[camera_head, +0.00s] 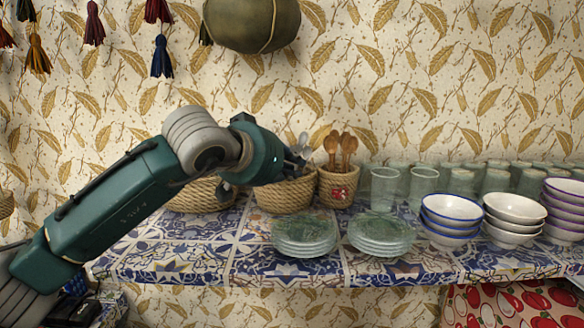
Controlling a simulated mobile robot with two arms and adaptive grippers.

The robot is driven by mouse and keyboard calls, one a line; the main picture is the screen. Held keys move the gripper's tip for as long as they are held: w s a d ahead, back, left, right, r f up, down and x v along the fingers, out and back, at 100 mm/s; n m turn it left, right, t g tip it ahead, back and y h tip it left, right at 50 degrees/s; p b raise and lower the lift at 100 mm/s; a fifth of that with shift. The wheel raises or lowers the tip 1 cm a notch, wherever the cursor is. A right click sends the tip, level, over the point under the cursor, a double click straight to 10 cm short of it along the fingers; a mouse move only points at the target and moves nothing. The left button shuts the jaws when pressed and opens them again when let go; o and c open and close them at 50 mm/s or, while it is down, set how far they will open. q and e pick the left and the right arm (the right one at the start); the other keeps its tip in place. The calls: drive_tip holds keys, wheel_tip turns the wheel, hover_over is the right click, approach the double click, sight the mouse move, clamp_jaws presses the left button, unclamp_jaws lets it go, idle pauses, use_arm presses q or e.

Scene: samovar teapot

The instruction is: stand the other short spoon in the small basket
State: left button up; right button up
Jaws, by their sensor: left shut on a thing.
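My left gripper (292,162) reaches in from the left, just above a round woven basket (285,196) on the tiled shelf. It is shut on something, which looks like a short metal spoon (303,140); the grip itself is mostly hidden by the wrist. Pale spoon tips show by the fingers, over the basket's rim. I cannot tell whether the spoon touches the basket. A smaller woven basket (338,188) with a red heart stands to the right and holds several upright wooden spoons (341,147). My right gripper is not in view.
Another woven basket (200,196) stands to the left, partly behind my arm. Stacked glass plates (305,232) and (381,234) are in front. Glasses (384,188) and stacked bowls (450,216) fill the right side. A round dark vessel (252,22) hangs above.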

use_arm(q)
drive_tip(key=o, duration=0.9)
wheel_tip(320, 180, down, 2)
drive_tip(key=shift+s+d, duration=0.1)
drive_tip(key=shift+d, duration=0.1)
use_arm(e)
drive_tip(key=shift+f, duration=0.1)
use_arm(q)
drive_tip(key=shift+r, duration=0.1)
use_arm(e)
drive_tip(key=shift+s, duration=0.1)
use_arm(q)
drive_tip(key=shift+r+v, duration=0.15)
drive_tip(key=shift+v, duration=2.9)
drive_tip(key=shift+r+v, duration=0.15)
drive_tip(key=shift+v, duration=2.9)
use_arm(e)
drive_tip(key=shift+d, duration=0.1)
